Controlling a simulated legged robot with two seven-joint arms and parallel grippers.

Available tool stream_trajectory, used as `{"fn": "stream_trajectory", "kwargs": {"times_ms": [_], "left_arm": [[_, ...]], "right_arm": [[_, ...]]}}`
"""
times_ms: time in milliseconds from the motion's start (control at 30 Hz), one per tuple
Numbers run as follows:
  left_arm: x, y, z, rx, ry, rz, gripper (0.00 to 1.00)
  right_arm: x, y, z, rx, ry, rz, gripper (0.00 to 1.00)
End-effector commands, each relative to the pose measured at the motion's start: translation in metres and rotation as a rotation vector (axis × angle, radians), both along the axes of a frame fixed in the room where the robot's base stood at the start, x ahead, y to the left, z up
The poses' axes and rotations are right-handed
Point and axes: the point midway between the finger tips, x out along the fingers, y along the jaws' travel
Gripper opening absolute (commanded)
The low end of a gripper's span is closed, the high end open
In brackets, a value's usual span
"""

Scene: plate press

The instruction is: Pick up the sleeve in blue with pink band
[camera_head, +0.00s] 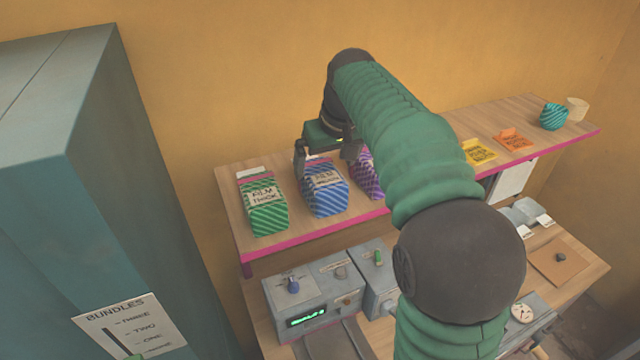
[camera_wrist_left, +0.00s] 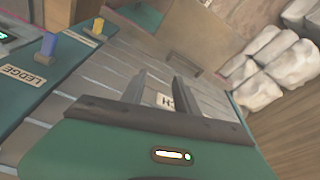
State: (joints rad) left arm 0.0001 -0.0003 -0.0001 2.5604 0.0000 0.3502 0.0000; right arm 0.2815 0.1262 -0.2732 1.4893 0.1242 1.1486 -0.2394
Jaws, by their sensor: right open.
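A blue striped sleeve (camera_head: 323,198) with a paper label stands on the wooden shelf in the head view. Its upper end is partly hidden by my right gripper, and I cannot make out a pink band on it. My right gripper (camera_head: 326,158) is open, with its fingers at either side of the sleeve's upper end. I cannot tell whether they touch it. My left gripper (camera_wrist_left: 160,88) shows in the left wrist view, open and empty over a grey slatted surface.
A green striped sleeve (camera_head: 265,212) stands to the left and a purple one (camera_head: 368,181) to the right, close by. The pink-edged shelf (camera_head: 232,198) also holds yellow (camera_head: 478,152) and orange (camera_head: 513,140) packets. A teal cabinet (camera_head: 105,150) stands at left; grey control boxes (camera_head: 312,293) sit below.

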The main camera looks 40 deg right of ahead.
Motion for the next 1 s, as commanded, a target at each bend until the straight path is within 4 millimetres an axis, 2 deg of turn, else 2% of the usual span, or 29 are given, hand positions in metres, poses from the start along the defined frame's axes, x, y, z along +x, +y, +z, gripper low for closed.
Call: {"fn": "stream_trajectory", "kwargs": {"times_ms": [167,333,400,500,1000], "left_arm": [[0.000,0.000,0.006,0.000,0.000,0.000,0.36],[0.000,0.000,0.023,0.000,0.000,0.000,0.36],[0.000,0.000,0.024,0.000,-0.001,0.000,0.36],[0.000,0.000,0.024,0.000,0.000,0.000,0.36],[0.000,0.000,0.021,0.000,0.000,0.000,0.36]], "right_arm": [[0.006,-0.002,-0.017,0.002,0.001,-0.001,0.98],[0.012,-0.001,-0.043,0.002,0.003,0.000,0.98],[0.017,-0.003,-0.056,0.002,0.003,0.000,0.98],[0.021,-0.004,-0.063,0.001,0.000,-0.001,0.98],[0.021,-0.005,-0.067,0.001,-0.002,-0.001,0.98]]}}
